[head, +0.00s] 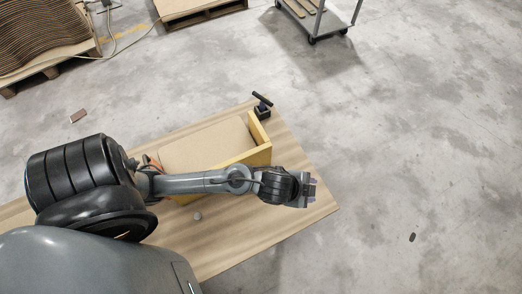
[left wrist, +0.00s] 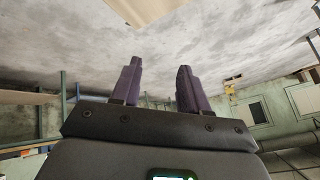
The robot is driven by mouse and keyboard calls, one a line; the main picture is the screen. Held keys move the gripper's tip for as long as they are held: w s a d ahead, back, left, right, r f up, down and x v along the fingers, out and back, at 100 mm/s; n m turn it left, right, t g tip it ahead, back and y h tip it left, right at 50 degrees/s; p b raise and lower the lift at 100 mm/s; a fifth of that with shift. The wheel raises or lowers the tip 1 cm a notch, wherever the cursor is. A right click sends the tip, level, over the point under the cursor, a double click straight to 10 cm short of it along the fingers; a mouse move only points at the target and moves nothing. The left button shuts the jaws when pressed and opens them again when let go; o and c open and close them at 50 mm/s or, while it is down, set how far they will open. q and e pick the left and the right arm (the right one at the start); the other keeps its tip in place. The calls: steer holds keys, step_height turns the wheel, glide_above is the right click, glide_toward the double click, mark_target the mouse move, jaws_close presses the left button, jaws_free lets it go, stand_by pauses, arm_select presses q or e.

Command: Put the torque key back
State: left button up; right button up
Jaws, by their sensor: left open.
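A black T-handled tool (head: 262,99), which looks like the torque key, stands at the far corner of the wooden table, at or in a small dark blue block (head: 263,112). I cannot tell whether it is seated in the block. My left gripper (head: 313,190) is over the table's right edge, to the right of and nearer than the tool, and apart from it. In the left wrist view its two purple fingers (left wrist: 160,68) are apart with nothing between them. The tool does not show in that view. My right gripper is not in view.
A yellow-walled wooden box (head: 262,154) with a flat tan board (head: 205,145) lies partly under my left arm. Stacked curved boards (head: 40,38) and a cart (head: 318,22) stand behind. The floor at right is mostly clear.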

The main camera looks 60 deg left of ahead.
arm_select(q)
steer(key=s+a+n+g, duration=0.2)
steer(key=s+a+n, duration=0.1)
steer(key=s, duration=0.3)
steer(key=s+a+f+n+g+y, duration=0.1)
steer(key=s+a+n, duration=0.2)
steer(key=s, duration=0.3)
steer(key=shift+s+a+f+n+g, duration=0.2)
steer(key=shift+a+n+g, duration=0.1)
steer(key=shift+a+g, duration=0.15)
steer(key=shift+r, duration=0.1)
step_height(320, 180, up, 36)
steer(key=p, duration=3.5)
steer(key=shift+p, duration=0.35)
